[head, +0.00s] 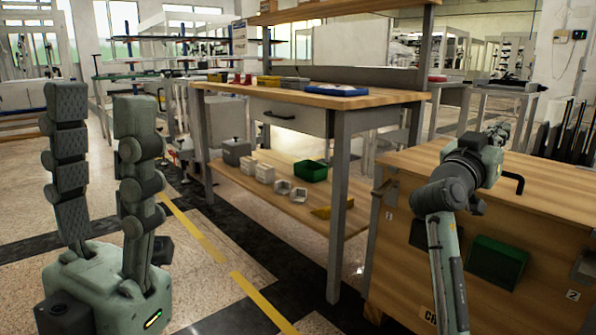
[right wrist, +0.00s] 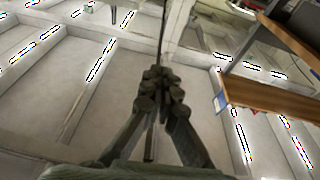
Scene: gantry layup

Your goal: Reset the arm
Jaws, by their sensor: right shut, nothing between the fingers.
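My left gripper (head: 99,100) stands upright at the left of the head view, large and close to the camera. Its two segmented fingers point up, apart, with nothing between them. My right arm rises at the right side of the head view, and my right gripper (head: 498,130) shows small beyond its wrist, above the wooden cabinet. In the right wrist view my right gripper (right wrist: 158,78) has its fingertips together and is empty. That view looks up toward the pale ceiling.
A wooden workbench (head: 372,100) with a drawer and lower shelf stands in the middle. A blue-and-white tray (head: 337,89) lies on it; a green bin (head: 310,171) is on the shelf. A wooden cabinet (head: 540,190) is beside my right arm. Yellow-lined floor (head: 215,250) is clear.

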